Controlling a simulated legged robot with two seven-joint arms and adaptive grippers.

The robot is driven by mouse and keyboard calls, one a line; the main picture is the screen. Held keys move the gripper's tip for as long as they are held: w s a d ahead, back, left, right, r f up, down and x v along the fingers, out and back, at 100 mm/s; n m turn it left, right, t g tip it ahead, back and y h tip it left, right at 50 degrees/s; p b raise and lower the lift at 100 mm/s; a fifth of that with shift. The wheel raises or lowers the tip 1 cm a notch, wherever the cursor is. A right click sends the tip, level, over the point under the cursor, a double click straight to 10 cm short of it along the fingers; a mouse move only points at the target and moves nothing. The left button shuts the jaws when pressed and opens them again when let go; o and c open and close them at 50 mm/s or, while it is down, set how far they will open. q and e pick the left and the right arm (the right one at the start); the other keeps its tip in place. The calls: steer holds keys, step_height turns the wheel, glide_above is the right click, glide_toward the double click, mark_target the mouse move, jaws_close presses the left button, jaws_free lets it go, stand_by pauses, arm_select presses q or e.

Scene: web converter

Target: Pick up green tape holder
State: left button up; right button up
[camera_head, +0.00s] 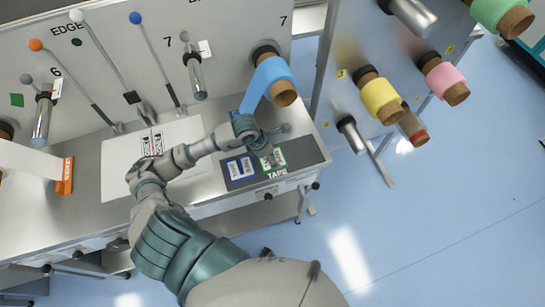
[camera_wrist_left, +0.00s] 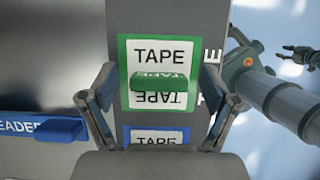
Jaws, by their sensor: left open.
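The green tape holder (camera_wrist_left: 158,82) is a small green block on a green-framed TAPE label (camera_wrist_left: 158,50). In the left wrist view it lies between the two spread fingers of my left gripper (camera_wrist_left: 160,105), with no clear contact showing. In the head view my left gripper (camera_head: 268,142) is over the dark strip at the table's right end, just above the green-framed label (camera_head: 274,162). The holder itself is hard to make out there. Another gripper (camera_wrist_left: 302,55), apparently my right one, shows small at the right of the left wrist view; its finger state is unclear.
A blue-framed TAPE label (camera_wrist_left: 158,138) sits just below the green one. A blue LEADER piece (camera_wrist_left: 55,128) is at left. A blue roll (camera_head: 268,80) hangs close behind my left gripper. Yellow (camera_head: 378,98) and pink (camera_head: 443,78) rolls hang at right. Blue floor is open beyond the table.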

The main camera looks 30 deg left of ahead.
arm_select(q)
steer(key=shift+a, duration=0.25)
steer(key=c, duration=1.2)
steer(key=shift+d, duration=0.1)
